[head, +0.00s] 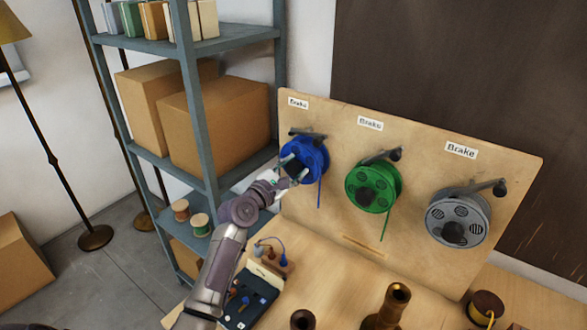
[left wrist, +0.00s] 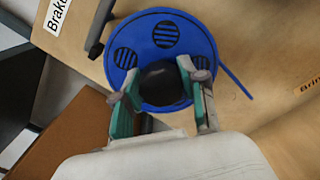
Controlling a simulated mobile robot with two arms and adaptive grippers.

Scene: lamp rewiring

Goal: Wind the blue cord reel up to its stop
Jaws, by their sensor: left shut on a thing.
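The blue cord reel (head: 312,160) is mounted at the left end of the upright wooden board, with a short length of blue cord hanging below it. It also fills the upper middle of the left wrist view (left wrist: 186,38). A black knob (left wrist: 162,82) stands out from its face. My left gripper (head: 290,172) is at the reel's front, its two fingers closed around the knob, as the left wrist view (left wrist: 160,90) shows. A dark brake lever (head: 307,133) sits at the top of the blue reel, under a "Brake" label (head: 298,102). My right gripper is not in view.
A green reel (head: 373,187) and a grey reel (head: 458,219) hang further right on the board (head: 420,150), each with its own brake lever. A dark tray (head: 250,302) and brass parts (head: 395,303) stand on the bench below. A metal shelf (head: 190,100) stands at left.

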